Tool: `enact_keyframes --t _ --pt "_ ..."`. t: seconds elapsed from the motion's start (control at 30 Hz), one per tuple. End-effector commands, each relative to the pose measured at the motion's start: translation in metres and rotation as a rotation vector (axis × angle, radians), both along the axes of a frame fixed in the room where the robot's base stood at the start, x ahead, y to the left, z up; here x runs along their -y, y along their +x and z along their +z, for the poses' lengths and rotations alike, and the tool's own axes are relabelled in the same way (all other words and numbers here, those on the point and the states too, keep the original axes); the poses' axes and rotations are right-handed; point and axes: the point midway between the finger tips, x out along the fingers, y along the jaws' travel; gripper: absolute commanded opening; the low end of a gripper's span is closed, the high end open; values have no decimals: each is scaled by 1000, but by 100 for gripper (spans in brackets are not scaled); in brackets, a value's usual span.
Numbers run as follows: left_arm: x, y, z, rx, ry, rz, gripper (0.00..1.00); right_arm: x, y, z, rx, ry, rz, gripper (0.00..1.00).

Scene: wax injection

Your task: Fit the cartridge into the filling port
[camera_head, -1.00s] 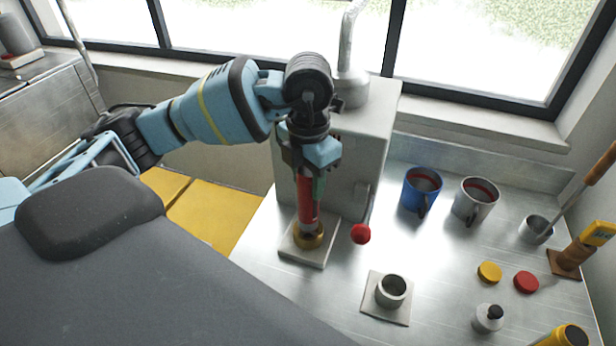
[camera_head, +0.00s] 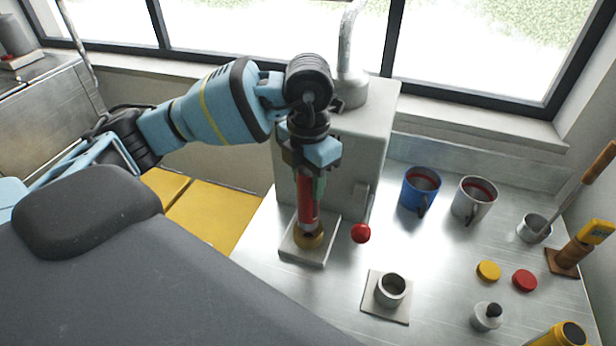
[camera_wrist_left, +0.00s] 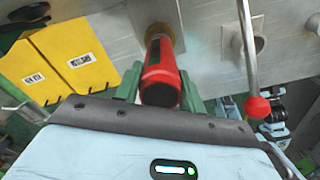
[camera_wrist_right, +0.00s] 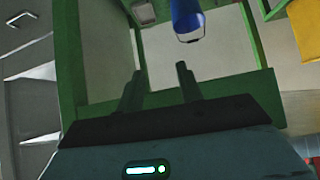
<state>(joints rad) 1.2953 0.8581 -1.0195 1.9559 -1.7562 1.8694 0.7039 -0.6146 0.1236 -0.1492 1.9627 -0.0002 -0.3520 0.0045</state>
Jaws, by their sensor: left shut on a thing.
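The red cartridge (camera_head: 306,203) stands roughly upright in my left gripper (camera_head: 313,178), by the front of the grey machine. Its grey lower end is at the brass filling port (camera_head: 308,241) on a square pale plate. I cannot tell how deep it sits in the port. In the left wrist view, the cartridge (camera_wrist_left: 160,78) lies between the green fingers, with the brass port (camera_wrist_left: 179,38) partly hidden behind it. My right gripper (camera_wrist_right: 160,86) shows only in its own wrist view. Its fingers are apart and empty.
A red-knobbed lever (camera_head: 361,233) hangs just right of the port. A metal cup (camera_head: 391,290) on a plate, a blue mug (camera_head: 420,190) and a grey mug (camera_head: 475,200) stand further right. A green frame (camera_wrist_right: 262,95) and a blue object (camera_wrist_right: 187,17) lie ahead of my right gripper.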

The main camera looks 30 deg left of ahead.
Motion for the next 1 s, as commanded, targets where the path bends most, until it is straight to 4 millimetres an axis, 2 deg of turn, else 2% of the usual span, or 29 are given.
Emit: enact_keyframes --t 0.57,1.0 --pt "0 0 0 1 0 0 0 0 2 2 6 0 0 36" --pt "0 0 -10 0 -1 0 0 0 -1 -1 -4 1 0 36"
